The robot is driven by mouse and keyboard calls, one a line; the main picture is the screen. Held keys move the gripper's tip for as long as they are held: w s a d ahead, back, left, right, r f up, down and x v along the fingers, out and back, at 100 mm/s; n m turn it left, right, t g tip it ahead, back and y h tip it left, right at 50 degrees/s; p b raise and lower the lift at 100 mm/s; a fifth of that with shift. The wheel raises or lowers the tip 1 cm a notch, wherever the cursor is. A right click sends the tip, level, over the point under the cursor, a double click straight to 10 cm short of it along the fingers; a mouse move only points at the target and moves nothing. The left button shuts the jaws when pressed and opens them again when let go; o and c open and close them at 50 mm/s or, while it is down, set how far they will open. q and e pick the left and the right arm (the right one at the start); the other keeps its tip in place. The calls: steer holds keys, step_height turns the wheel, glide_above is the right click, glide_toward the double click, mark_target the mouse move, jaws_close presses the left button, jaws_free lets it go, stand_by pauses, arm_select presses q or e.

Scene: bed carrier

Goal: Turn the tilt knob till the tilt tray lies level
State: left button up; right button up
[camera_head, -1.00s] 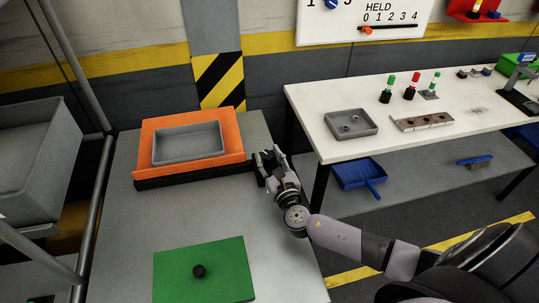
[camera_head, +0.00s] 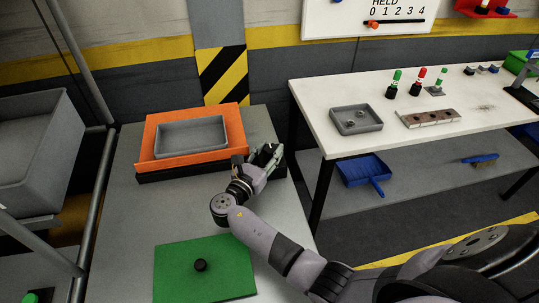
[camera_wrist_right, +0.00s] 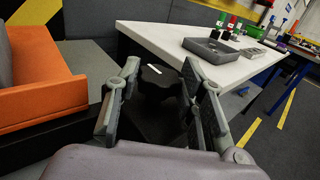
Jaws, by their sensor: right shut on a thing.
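The tilt tray (camera_head: 142,159) is an orange plate with a raised lip, on a black base at the back of the grey table. I cannot tell whether it is level. It also shows at the left in the right wrist view (camera_wrist_right: 40,85). The tilt knob (camera_wrist_right: 158,76) is dark and lobed with a white mark on top, beside the black base's right end. My right gripper (camera_head: 271,154) is shut on the knob, with one finger on each side in the right wrist view (camera_wrist_right: 160,92). In the head view the gripper hides the knob. My left gripper is out of view.
A grey bin (camera_head: 192,136) sits on the orange plate. A green board (camera_head: 225,280) with a black knob lies at the table's front. A white bench (camera_head: 320,115) with a grey tray (camera_head: 337,121) stands to the right. A metal frame (camera_head: 97,190) stands at left.

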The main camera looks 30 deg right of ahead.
steer(key=shift+a+m+g+h, duration=0.1)
steer(key=shift+m+g+h, duration=0.45)
steer(key=shift+g, duration=0.25)
steer(key=o, duration=1.1)
steer(key=shift+o, duration=0.2)
steer(key=v, duration=0.7)
steer(key=shift+s+a, duration=0.15)
steer(key=shift+a, duration=0.05)
